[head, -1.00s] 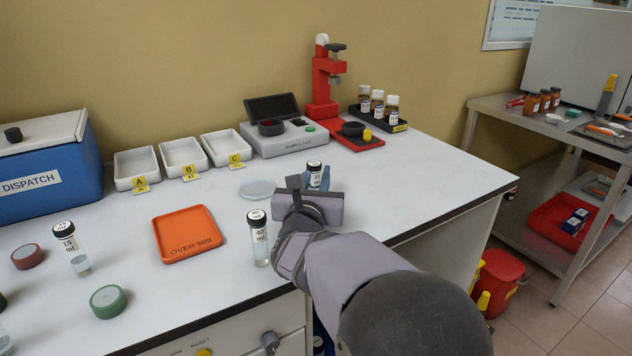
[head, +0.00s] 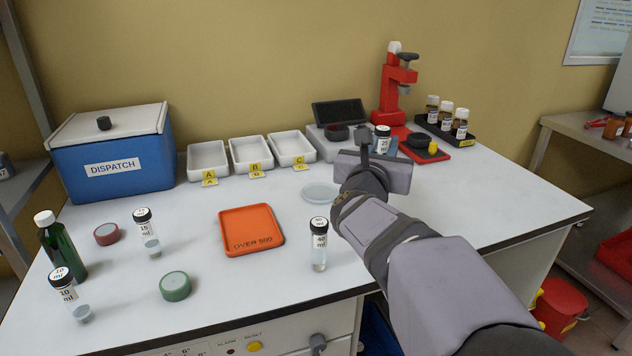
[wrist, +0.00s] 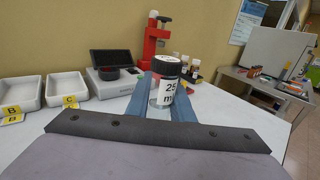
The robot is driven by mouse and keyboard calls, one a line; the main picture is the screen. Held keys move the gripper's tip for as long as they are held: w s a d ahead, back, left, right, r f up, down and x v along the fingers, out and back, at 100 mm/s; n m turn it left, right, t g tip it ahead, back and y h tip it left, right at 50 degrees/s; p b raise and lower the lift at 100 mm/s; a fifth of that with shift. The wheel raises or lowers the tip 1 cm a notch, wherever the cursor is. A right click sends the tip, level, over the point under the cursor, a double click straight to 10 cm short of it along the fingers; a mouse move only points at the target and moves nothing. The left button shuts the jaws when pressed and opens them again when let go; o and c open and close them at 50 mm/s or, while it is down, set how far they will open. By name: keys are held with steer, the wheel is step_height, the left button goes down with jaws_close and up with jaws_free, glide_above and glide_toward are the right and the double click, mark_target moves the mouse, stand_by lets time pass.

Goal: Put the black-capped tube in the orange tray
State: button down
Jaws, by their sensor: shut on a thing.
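The tube with a black cap (head: 382,142), labelled 25 ml, is upright in my gripper (head: 380,154). In the wrist view the tube (wrist: 167,82) stands between the two blue fingers (wrist: 164,100), which are shut on it. It appears held above the bench, in front of the scale and red press. The orange tray (head: 250,222), marked OVER 500, lies flat and empty on the white bench, left of and nearer than my gripper. Another dark-capped tube (head: 319,250), labelled 40 ml, stands upright just right of the tray.
A clear dish (head: 320,192) lies between tray and gripper. White bins (head: 208,160) A, B, C and a blue dispatch box (head: 115,155) stand behind. More tubes, a green bottle (head: 62,247) and round caps (head: 175,287) are at left. The scale (head: 325,147) and press (head: 391,95) stand at the back.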

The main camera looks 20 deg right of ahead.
steer(key=w+a+n+t+y, duration=0.2)
steer(key=w+a+n+y, duration=0.15)
steer(key=a, duration=1.05)
steer(key=n+t+y, duration=0.1)
steer(key=n+y, duration=0.1)
steer(key=y, duration=0.2)
glide_above(252, 225)
steer(key=shift+f+b, duration=1.05)
steer(key=shift+f, duration=3.65)
steer(key=shift+f, duration=0.15)
steer(key=c, duration=1.6)
jaws_free()
steer(key=shift+o, duration=0.2)
